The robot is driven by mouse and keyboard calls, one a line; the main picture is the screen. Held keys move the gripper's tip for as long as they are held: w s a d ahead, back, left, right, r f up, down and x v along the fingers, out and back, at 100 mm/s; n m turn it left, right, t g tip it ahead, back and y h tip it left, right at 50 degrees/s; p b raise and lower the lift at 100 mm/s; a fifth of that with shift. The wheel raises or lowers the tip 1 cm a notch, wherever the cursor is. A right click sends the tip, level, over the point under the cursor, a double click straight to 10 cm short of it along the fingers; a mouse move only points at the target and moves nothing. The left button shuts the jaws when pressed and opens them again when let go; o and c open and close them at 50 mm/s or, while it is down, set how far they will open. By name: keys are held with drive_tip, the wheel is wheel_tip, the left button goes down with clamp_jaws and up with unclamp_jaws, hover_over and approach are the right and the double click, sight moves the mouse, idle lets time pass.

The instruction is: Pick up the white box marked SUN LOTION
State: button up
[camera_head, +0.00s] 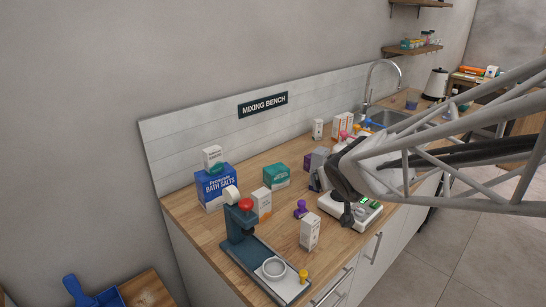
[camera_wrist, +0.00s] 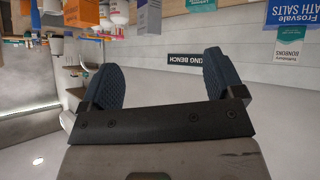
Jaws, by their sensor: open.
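No SUN LOTION marking is legible in either view, so I cannot tell which white box is the one named. White boxes in the head view include one at the front of the bench (camera_head: 310,232), one behind the press (camera_head: 262,204) and one near the back wall (camera_head: 318,129). Another white box (camera_head: 213,158) stands on the blue bath salts box (camera_head: 214,187); its wrist view label (camera_wrist: 288,54) does not appear to read SUN LOTION. My gripper (camera_wrist: 156,62) is open and empty. In the head view it is above the bench beside a white scale (camera_head: 366,217), partly hidden by my arm.
A blue-grey press (camera_head: 240,237) stands at the bench's front left. A teal box (camera_head: 276,176) and a purple stamp-like object (camera_head: 301,209) stand mid-bench. A white and orange box (camera_head: 343,124), a tap (camera_head: 369,80) and a sink are farther back. Bare wood shows between items.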

drive_tip(key=w+a+f+n+y, duration=0.2)
drive_tip(key=w+a+y, duration=0.1)
drive_tip(key=w+a, duration=0.35)
drive_tip(key=n+y, duration=0.4)
drive_tip(key=y, duration=0.2)
hover_over(261, 205)
drive_tip(key=d, duration=0.2)
drive_tip(key=shift+w+a+f+g, duration=0.1)
drive_tip(key=shift+w+f+g, duration=0.1)
drive_tip(key=shift+f, duration=0.7)
drive_tip(key=shift+w+f+g, duration=0.1)
drive_tip(key=shift+f+g, duration=0.1)
drive_tip(key=shift+f, duration=0.7)
drive_tip(key=shift+f, duration=1.7)
drive_tip(key=shift+f, duration=0.15)
